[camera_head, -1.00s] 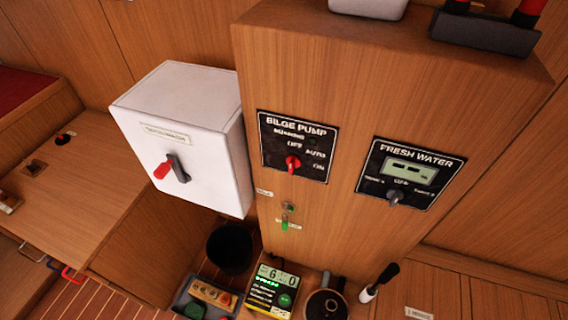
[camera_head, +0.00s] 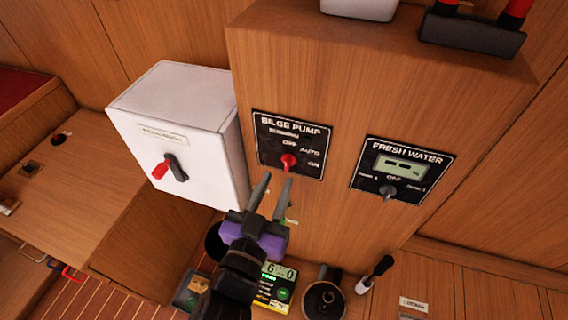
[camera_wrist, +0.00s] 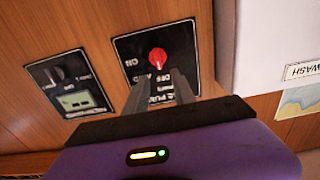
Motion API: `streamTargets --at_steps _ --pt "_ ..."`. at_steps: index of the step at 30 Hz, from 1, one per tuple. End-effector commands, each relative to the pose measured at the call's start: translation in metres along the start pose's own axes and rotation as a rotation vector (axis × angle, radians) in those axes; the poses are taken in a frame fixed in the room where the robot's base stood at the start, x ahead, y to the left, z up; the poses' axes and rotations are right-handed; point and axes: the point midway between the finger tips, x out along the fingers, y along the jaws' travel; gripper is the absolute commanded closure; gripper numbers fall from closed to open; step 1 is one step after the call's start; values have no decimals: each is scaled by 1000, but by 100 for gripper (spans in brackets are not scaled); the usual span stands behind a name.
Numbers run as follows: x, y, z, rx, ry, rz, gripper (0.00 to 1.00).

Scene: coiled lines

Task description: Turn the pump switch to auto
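The bilge pump panel (camera_head: 262,122) is a black plate on the wooden cabinet front, with the words OFF, AUTO and ON around a red knob (camera_head: 289,162). I cannot tell which mark the knob points at. In the wrist view the red knob (camera_wrist: 158,59) shows just beyond the fingertips, on the upside-down panel (camera_wrist: 127,45). My gripper (camera_head: 277,177) is below the knob in the head view, its two fingers apart and pointing up towards it. It also shows in the wrist view (camera_wrist: 159,85), open and empty. Whether a fingertip touches the knob cannot be told.
A fresh water panel (camera_head: 420,158) with a grey knob is to the right. A white box (camera_head: 150,112) with a red-handled switch stands out at the left. Below are a dark bin, a green-lit display (camera_head: 284,271), a mug (camera_head: 324,300) and a black-handled brush (camera_head: 374,273).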

Motion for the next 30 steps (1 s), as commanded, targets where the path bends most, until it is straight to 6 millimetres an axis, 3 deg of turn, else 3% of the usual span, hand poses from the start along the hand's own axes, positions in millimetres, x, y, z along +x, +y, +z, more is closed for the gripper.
streamTargets --at_steps 9,21,26,30 --pt "45 1 -1 1 -1 2 69" --pt "53 0 1 3 -2 0 69" --pt "53 0 1 3 -2 0 99" --pt "53 0 1 3 -2 0 100"
